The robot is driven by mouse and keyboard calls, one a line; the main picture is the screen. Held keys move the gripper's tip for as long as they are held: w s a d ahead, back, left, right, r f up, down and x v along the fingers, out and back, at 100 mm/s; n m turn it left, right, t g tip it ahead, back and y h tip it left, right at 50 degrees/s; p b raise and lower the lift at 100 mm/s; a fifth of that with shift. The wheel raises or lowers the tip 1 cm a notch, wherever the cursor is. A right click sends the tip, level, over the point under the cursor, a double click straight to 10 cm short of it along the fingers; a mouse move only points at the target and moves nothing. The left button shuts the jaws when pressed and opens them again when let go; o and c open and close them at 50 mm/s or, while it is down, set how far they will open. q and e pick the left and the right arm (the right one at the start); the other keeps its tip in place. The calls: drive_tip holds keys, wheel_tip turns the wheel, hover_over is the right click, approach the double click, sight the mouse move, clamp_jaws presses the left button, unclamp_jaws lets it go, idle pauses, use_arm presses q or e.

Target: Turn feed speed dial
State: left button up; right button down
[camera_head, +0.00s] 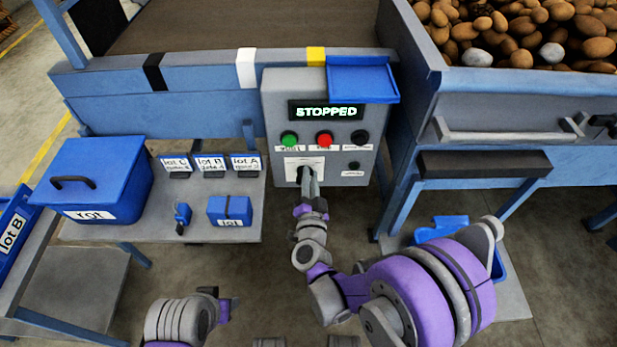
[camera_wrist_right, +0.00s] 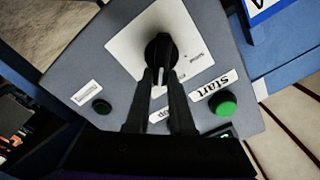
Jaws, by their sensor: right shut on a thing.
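The control panel (camera_head: 273,105) is a grey box on the blue frame, with a display (camera_head: 326,111) reading STOPPED. The feed speed dial (camera_wrist_right: 160,47) is a black knob on a white plate (camera_wrist_right: 125,42) low on the panel's left. In the head view the gripper mostly hides the dial. My right gripper (camera_wrist_right: 162,75) points at the panel, its two fingers closed on the dial's sides. It also shows in the head view (camera_head: 309,180). My left arm (camera_head: 185,318) shows at the bottom left; its fingers cannot be made out clearly.
A green start button (camera_head: 289,139), a red button (camera_head: 324,139) and a black knob (camera_head: 360,137) sit above the dial. A blue rot box (camera_head: 115,160) and lot cards stand on the side table (camera_head: 200,232). Potatoes fill a bin (camera_head: 430,60) at upper right.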

drive_tip(key=shift+d+f+m, duration=0.1)
drive_tip(key=shift+f+m, duration=0.05)
drive_tip(key=shift+m, duration=0.65)
drive_tip(key=c, duration=0.8)
unclamp_jaws()
drive_tip(key=s, duration=1.1)
drive_tip(key=shift+w, duration=0.1)
